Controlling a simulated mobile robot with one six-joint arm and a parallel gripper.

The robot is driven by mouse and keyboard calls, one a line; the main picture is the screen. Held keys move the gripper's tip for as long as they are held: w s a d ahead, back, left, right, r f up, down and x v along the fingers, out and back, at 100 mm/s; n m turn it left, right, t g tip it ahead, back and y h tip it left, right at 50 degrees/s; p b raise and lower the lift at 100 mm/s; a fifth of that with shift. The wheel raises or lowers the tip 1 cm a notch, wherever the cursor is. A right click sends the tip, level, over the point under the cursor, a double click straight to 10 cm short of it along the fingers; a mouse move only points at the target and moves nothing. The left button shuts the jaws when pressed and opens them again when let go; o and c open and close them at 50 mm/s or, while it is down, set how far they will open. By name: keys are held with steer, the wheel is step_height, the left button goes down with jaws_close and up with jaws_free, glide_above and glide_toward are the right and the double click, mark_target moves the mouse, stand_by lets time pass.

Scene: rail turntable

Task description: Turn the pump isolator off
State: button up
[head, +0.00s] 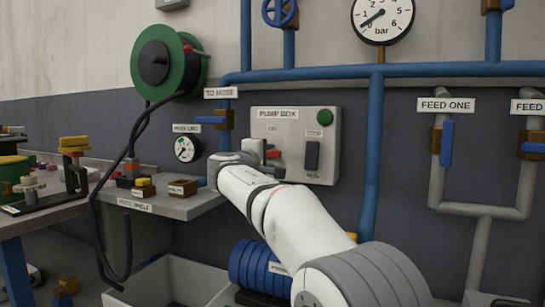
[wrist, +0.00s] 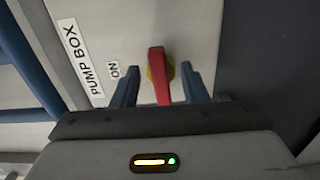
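The grey pump box (head: 325,160) is on the wall in the head view, with a green button and a dark switch on its right. The pump isolator is a red handle (wrist: 159,88) on a yellow disc, with an ON label (wrist: 115,70) to its left in the wrist view. In the head view the red handle (head: 273,153) is partly hidden by my gripper. My gripper (wrist: 159,70) is open in front of the box. Its two blue fingers stand either side of the handle, with a visible gap on each side.
Blue pipes (head: 375,150) run above and to the right of the box. A shelf (head: 185,207) with small parts, a pressure gauge (head: 187,148) and a green hose reel (head: 150,65) with a hanging black hose are on the left. Blue coils and a grey bin stand below.

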steer(key=v, duration=0.3)
steer(key=shift+s+a, duration=0.15)
steer(key=shift+s, duration=0.25)
steer(key=s+d+m+g+p, duration=0.35)
steer(key=s+d+p, duration=0.35)
steer(key=d+p, duration=0.25)
steer(key=s+d+m+g+p, duration=0.2)
steer(key=s+d+g+p, duration=0.35)
steer(key=d+p, duration=0.35)
steer(key=s+d+f+m+g+y+p, duration=0.1)
steer(key=s+d+m+g+y+p, duration=0.1)
steer(key=s+p, duration=0.5)
steer(key=s+d+f+m+g+y+p, duration=0.1)
steer(key=s+m+p, duration=0.5)
steer(key=s, duration=1.3)
steer(key=d+g+y+p, duration=0.1)
steer(key=g+y+p, duration=0.1)
steer(key=y, duration=0.1)
steer(key=shift+s+d, duration=0.2)
